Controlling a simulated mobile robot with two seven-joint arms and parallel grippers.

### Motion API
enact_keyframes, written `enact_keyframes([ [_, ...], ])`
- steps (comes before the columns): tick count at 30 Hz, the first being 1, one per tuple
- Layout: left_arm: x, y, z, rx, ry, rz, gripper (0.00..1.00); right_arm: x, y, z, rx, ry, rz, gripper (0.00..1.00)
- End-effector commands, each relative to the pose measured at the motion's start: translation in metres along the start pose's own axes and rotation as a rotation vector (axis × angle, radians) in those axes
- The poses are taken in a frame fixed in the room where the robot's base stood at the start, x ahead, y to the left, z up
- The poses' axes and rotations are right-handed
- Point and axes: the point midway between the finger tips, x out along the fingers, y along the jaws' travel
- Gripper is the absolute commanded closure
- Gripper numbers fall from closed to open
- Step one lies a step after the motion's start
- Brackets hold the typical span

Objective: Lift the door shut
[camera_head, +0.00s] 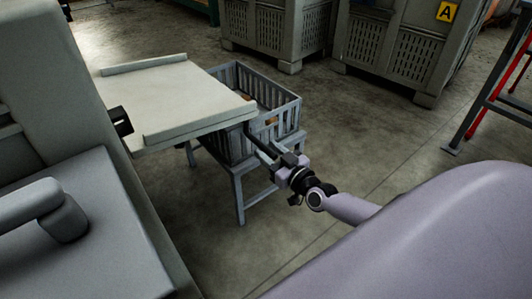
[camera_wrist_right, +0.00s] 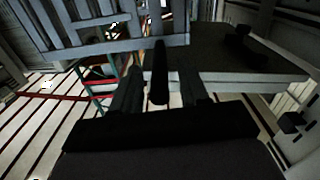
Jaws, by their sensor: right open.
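The door (camera_head: 175,95) is a pale flat panel with raised edge strips. It juts out roughly level from the grey machine (camera_head: 75,110) at the left, so it stands lowered open. My right gripper (camera_head: 262,143) is open at the door's near right corner, beside the crate. In the right wrist view my right gripper (camera_wrist_right: 160,92) has its dark fingers apart, close to the door's dark face and pale edge (camera_wrist_right: 248,76). A dark bar (camera_wrist_right: 160,70) shows between them; I cannot tell what it belongs to, or whether the fingers touch the door. My left gripper is out of view.
A grey slatted crate (camera_head: 282,108) with a few brownish items stands on a stand (camera_head: 238,195) beside and partly behind the door. Large bins (camera_head: 270,32) stand at the back. A ladder-like frame (camera_head: 490,105) is at the right. The floor between is clear.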

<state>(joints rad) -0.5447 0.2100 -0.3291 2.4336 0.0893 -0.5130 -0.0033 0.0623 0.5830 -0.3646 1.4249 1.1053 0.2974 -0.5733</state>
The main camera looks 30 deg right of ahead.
Motion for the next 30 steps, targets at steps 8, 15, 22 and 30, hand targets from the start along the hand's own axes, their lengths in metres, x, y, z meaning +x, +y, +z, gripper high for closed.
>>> enact_keyframes([
  [8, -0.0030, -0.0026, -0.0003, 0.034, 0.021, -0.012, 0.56, 0.0150, 0.0000, 0.0003, 0.000, -0.001, 0.000, 0.56],
  [15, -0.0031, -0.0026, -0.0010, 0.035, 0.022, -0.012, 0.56, 0.0151, 0.0001, -0.0002, 0.000, -0.001, 0.000, 0.59],
  [22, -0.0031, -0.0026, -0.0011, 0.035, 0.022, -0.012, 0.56, 0.0150, 0.0002, -0.0002, 0.001, -0.001, 0.000, 1.00],
  [30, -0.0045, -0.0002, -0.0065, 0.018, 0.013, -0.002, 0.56, 0.0150, 0.0021, -0.0079, -0.014, 0.000, 0.001, 1.00],
])
